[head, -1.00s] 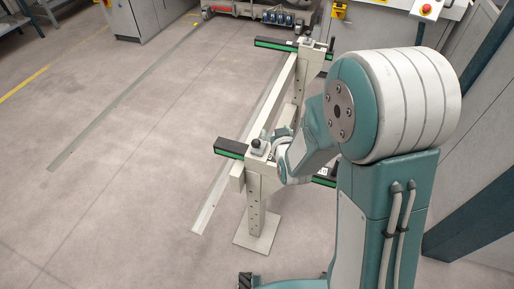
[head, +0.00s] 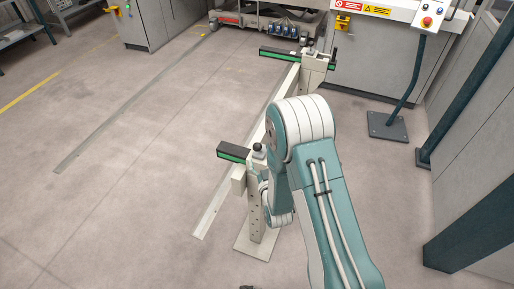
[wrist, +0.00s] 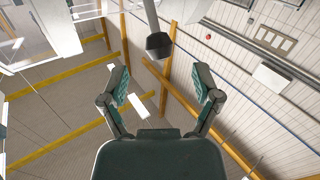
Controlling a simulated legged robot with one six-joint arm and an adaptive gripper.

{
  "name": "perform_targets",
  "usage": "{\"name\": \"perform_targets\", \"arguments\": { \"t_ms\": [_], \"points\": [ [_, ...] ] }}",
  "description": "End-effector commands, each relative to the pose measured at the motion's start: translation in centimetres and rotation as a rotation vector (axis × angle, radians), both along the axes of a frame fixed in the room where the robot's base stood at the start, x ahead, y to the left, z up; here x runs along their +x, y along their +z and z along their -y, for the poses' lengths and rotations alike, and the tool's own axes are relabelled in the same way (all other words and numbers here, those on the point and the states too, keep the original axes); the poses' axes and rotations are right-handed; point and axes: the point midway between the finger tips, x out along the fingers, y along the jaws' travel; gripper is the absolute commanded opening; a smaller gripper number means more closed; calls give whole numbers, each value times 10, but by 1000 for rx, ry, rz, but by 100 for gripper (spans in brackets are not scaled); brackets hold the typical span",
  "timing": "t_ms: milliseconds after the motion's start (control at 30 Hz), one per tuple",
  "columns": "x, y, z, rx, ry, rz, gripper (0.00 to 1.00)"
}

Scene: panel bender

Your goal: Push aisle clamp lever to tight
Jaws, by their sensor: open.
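My gripper (wrist: 161,82) is open and empty in the wrist view, its two fingers spread wide. A dark knob on a grey rod (wrist: 152,15), which looks like a lever handle, hangs from the top of that view. The knob (wrist: 158,42) is beyond the fingertips, roughly centred between them, with no contact visible. In the head view a pale support stand (head: 256,212) has a dark knob (head: 258,149) on its near post.
Black-and-green support bars (head: 234,152) stick out from the stand, with another at the far post (head: 282,56). A control pedestal (head: 388,124) and grey machine cabinets stand right and behind. The floor left of the stand is largely clear.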

Motion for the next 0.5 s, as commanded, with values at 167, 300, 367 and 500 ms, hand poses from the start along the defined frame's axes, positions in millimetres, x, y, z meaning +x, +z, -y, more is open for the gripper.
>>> {"name": "perform_targets", "arguments": {
  "t_ms": [167, 300, 367, 500],
  "points": [
    [32, 0, -8, 1, 0, 2, 81],
    [50, 0, -13, 1, 0, -1, 81],
    [55, 0, -14, 1, 0, 0, 81],
    [60, 0, -16, 1, 1, -1, 81]
  ]
}}
